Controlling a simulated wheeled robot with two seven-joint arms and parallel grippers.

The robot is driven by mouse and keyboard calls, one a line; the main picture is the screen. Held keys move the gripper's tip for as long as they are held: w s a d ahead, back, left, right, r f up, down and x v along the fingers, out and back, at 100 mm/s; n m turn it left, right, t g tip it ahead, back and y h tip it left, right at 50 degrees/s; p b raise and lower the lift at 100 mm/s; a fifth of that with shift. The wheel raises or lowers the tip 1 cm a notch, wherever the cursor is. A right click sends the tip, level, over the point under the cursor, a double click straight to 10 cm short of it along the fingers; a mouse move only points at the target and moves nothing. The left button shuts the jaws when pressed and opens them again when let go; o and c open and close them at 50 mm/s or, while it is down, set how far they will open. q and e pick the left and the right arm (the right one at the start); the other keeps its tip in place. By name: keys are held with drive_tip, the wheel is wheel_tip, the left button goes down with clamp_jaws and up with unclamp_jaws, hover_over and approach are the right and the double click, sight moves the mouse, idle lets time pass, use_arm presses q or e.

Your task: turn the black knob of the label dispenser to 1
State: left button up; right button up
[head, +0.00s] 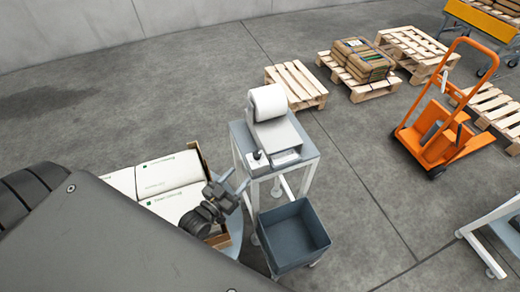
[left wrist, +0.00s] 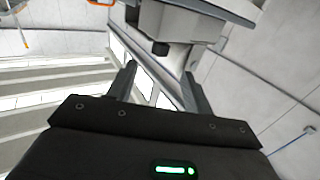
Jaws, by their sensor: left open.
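The label dispenser (head: 279,136) is a grey unit with a large white roll (head: 268,102) on top, standing on a small grey table. Its black knob (head: 257,154) is small and sits at the front left of the unit; its setting is too small to read. My left gripper (head: 237,181) is open and empty, in front of and to the left of the table, below the knob in the picture and apart from it. In the left wrist view its two fingers (left wrist: 158,75) are spread with nothing held between them. My right gripper is not in view.
A blue-grey bin (head: 292,236) stands in front of the dispenser table (head: 241,137). A box with white sacks (head: 170,176) lies left of my gripper. Pallets (head: 296,84), one bearing brown packs (head: 360,60), and an orange hand truck (head: 437,122) stand farther back. Floor between is clear.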

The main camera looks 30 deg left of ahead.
sight(254, 159)
use_arm(q)
drive_tip(key=w+p, duration=0.1)
drive_tip(key=w, duration=0.2)
drive_tip(key=w+d+p, duration=0.1)
drive_tip(key=w, duration=0.2)
drive_tip(key=w+p, duration=0.1)
drive_tip(key=w, duration=0.2)
drive_tip(key=shift+d+r, duration=0.15)
drive_tip(key=shift+r, duration=0.1)
drive_tip(key=shift+w+p, duration=0.3)
drive_tip(key=shift+w+f, duration=0.1)
drive_tip(key=c, duration=1)
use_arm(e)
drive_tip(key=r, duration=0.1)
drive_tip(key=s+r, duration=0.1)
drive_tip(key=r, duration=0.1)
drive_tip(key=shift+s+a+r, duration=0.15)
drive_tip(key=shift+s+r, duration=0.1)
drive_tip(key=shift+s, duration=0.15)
